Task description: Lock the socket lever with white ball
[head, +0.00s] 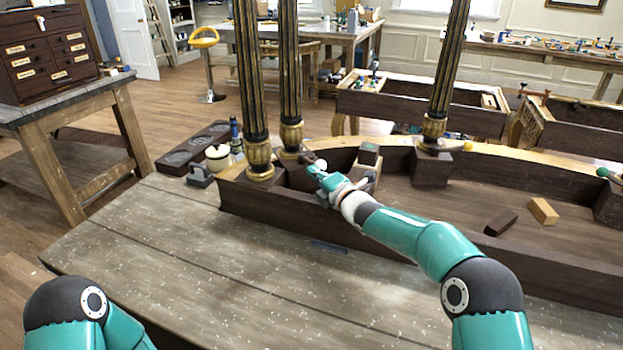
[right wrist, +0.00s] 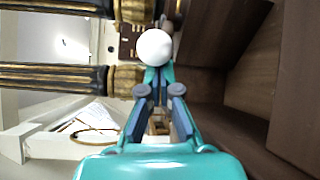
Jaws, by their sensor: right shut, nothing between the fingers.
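The white ball (right wrist: 154,47) shows large in the right wrist view, just past the tips of my right gripper (right wrist: 158,78). The fingers are closed together with nothing between them. I cannot tell whether they touch the ball. In the head view my right gripper (head: 318,172) is at the dark wooden frame (head: 270,207), beside the feet of two black and gilt columns (head: 290,135). The lever and socket under the ball are mostly hidden there by the gripper. My left arm shows at the lower left, but its gripper is out of view.
A green ball (head: 603,172) is at the right edge. Loose wooden blocks (head: 543,211) lie inside the frame.

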